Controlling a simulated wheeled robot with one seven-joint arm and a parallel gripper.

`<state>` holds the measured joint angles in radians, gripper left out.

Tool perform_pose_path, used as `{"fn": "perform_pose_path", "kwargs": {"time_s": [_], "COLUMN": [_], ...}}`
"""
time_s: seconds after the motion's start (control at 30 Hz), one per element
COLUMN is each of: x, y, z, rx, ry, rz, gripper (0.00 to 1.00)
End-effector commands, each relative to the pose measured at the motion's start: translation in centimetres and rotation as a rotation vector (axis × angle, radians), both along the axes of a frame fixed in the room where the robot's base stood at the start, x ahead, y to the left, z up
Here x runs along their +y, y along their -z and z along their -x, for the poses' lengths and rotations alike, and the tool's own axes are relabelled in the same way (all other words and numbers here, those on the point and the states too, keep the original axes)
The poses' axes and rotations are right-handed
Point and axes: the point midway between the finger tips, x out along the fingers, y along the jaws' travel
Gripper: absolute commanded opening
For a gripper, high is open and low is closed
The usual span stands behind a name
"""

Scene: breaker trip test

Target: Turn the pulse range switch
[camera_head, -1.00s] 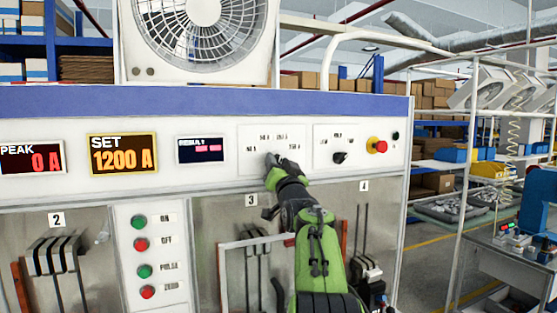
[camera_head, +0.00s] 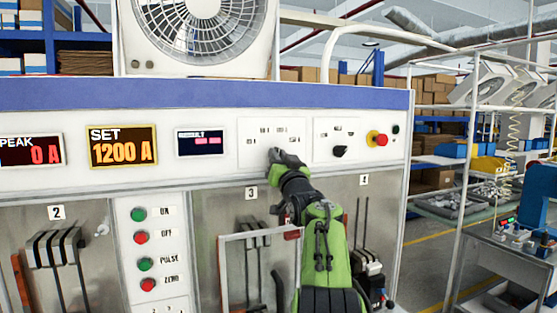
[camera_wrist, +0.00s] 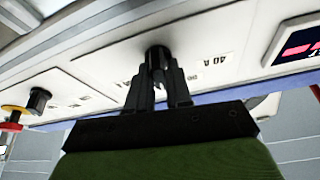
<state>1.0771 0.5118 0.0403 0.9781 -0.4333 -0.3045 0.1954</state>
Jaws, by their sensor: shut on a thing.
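The pulse range switch shows in the wrist view as a black knob (camera_wrist: 157,53) on a white plate with printed range labels, one reading 40 A. My gripper (camera_wrist: 159,78) is shut on this knob, with its fingers at either side of it. In the head view my gripper (camera_head: 276,155) is at the lower middle of the switch's white plate (camera_head: 258,141). There the gripper hides the knob, so its pointer direction cannot be told.
Right of the plate are another black knob (camera_head: 340,151) and a red button on a yellow base (camera_head: 377,139). Left are the RESULT display (camera_head: 200,142) and the SET display (camera_head: 122,147) reading 1200 A. Below hang breakers, with a light frame (camera_head: 222,260) near my arm.

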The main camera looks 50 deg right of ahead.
Motion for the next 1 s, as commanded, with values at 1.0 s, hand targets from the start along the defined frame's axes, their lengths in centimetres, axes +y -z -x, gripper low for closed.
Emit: {"fn": "perform_pose_path", "kwargs": {"time_s": [1.0], "x": [-0.12], "y": [-0.08], "z": [0.1], "rx": [0.262], "ry": [0.001], "rz": [0.443], "gripper": [0.0]}}
